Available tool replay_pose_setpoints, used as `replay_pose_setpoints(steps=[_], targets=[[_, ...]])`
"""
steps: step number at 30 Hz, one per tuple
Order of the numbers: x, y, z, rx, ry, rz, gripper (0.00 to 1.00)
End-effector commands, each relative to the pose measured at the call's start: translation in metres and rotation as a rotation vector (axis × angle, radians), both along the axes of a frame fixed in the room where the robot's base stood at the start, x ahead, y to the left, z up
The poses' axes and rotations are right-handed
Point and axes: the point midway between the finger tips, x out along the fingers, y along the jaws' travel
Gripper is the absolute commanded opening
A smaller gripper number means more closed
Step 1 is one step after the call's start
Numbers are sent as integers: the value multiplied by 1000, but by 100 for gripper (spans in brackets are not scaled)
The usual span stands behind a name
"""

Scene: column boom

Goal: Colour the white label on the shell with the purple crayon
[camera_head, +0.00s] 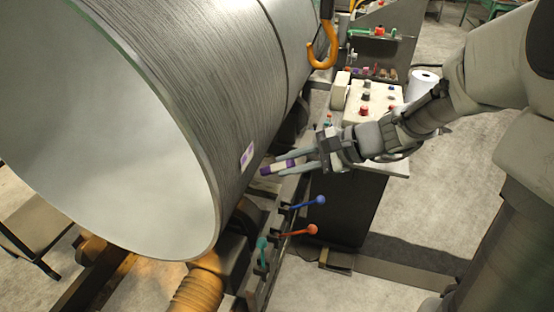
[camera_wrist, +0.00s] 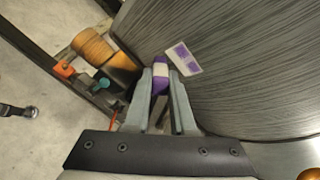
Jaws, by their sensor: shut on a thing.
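The shell (camera_head: 235,80) is a big grey metal cylinder lying on its side, its open end towards the left. A small white label (camera_head: 247,156) with purple on it sits on its side near that end. In the wrist view the label (camera_wrist: 184,58) shows two purple patches with white around and between them. My gripper (camera_head: 284,168) is shut on the purple crayon (camera_head: 266,171), which has a pale band. The wrist view shows the crayon (camera_wrist: 160,84) between the fingertips (camera_wrist: 164,88), its end just beside the label. In the head view a small gap separates them.
Levers with blue (camera_head: 320,200), red (camera_head: 312,229) and green (camera_head: 262,243) knobs stand below my gripper. An orange hook (camera_head: 323,50) hangs behind. A control box (camera_head: 366,102) with buttons and a white roll (camera_head: 422,84) are on the bench.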

Motion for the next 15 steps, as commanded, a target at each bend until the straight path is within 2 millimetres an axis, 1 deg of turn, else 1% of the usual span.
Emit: replay_pose_setpoints(steps=[1, 5, 15], targets=[[-2, -4, 0, 1, 0, -1, 0], [-4, -10, 0, 1, 0, -1, 0], [-4, -12, 0, 1, -1, -1, 0]])
